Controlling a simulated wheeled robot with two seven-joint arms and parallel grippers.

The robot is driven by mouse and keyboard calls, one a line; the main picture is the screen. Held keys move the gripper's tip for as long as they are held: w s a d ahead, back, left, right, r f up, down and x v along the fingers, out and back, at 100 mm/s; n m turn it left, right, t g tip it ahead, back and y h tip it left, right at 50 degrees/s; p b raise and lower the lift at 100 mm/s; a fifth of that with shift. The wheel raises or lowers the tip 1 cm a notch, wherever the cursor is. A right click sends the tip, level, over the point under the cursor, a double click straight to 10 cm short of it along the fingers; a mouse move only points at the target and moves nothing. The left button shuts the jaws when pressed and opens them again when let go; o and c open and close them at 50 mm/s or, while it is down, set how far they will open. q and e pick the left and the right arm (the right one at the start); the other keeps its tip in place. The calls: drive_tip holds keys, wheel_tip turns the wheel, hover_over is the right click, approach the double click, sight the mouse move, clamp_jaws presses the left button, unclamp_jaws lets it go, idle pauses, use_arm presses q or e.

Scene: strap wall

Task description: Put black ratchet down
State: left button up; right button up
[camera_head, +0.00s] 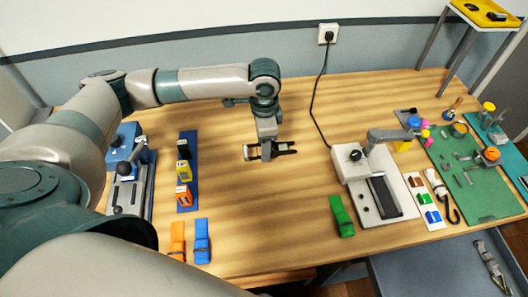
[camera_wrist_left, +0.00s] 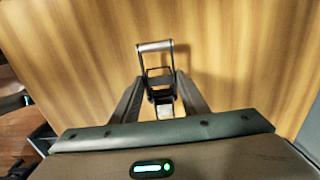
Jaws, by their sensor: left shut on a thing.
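My left gripper (camera_head: 266,146) is over the bare middle of the wooden table (camera_head: 300,222), with its arm coming in from the left. It is shut on the black ratchet (camera_head: 284,147), which has a metal-looking frame. In the left wrist view the ratchet (camera_wrist_left: 155,47) sticks out beyond the fingers of the gripper (camera_wrist_left: 160,98), its handle end pointing away. A soft shadow lies beside it on the wood. I cannot tell whether the ratchet touches the table. My right gripper is not in view.
A blue strip (camera_head: 188,140) with several ratchets stands to the left, with orange (camera_head: 177,240) and blue straps (camera_head: 202,241) in front. A green strap (camera_head: 342,215) and a grey machine (camera_head: 365,182) stand right. A black cable (camera_head: 315,95) runs behind. The table around the gripper is clear.

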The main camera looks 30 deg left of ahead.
use_arm(q)
drive_tip(key=shift+f, duration=0.1)
drive_tip(key=shift+f+p, duration=0.3)
wheel_tip(320, 180, down, 3)
drive_tip(key=shift+r+p, duration=0.1)
drive_tip(key=shift+p, duration=0.35)
drive_tip(key=shift+f, duration=0.2)
drive_tip(key=o, duration=1.2)
drive_tip(key=shift+f, duration=0.1)
drive_tip(key=shift+o, duration=0.2)
